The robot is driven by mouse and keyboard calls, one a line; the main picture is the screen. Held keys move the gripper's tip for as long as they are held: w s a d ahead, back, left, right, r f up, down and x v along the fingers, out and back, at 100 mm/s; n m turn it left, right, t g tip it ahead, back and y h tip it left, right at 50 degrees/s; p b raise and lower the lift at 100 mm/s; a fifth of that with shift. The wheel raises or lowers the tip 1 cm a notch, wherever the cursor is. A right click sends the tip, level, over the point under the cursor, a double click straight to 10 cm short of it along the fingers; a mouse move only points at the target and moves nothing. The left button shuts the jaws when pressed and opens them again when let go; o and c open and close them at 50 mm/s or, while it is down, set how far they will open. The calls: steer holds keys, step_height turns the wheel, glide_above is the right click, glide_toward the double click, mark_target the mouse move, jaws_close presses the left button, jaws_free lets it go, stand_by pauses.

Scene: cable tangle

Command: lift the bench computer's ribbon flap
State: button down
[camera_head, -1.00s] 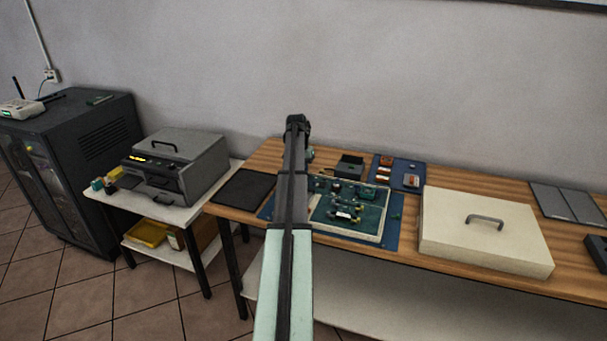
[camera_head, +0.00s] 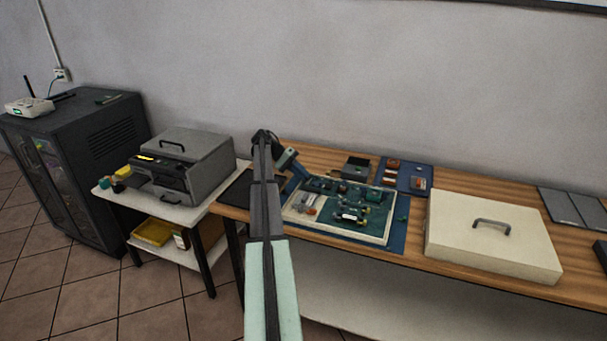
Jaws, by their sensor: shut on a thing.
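The bench computer is an open green circuit board (camera_head: 345,212) in a pale frame, lying on a blue mat (camera_head: 397,238) on the wooden bench. My gripper (camera_head: 304,177) is at the end of the arm, angled down to the right over the board's back left corner. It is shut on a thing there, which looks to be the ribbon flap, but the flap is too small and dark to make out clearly. My arm hides part of the bench left of the board.
A cream lid with a handle (camera_head: 490,235) lies right of the board. Behind are a dark box (camera_head: 355,168) and a blue tray with small parts (camera_head: 418,186). A black mat (camera_head: 238,190) lies left. A grey machine (camera_head: 185,165) stands on a side table.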

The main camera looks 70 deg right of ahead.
steer(key=shift+w+f+g, duration=0.15)
steer(key=shift+w+g, duration=0.05)
steer(key=shift+g, duration=0.4)
steer(key=c, duration=1.2)
jaws_free()
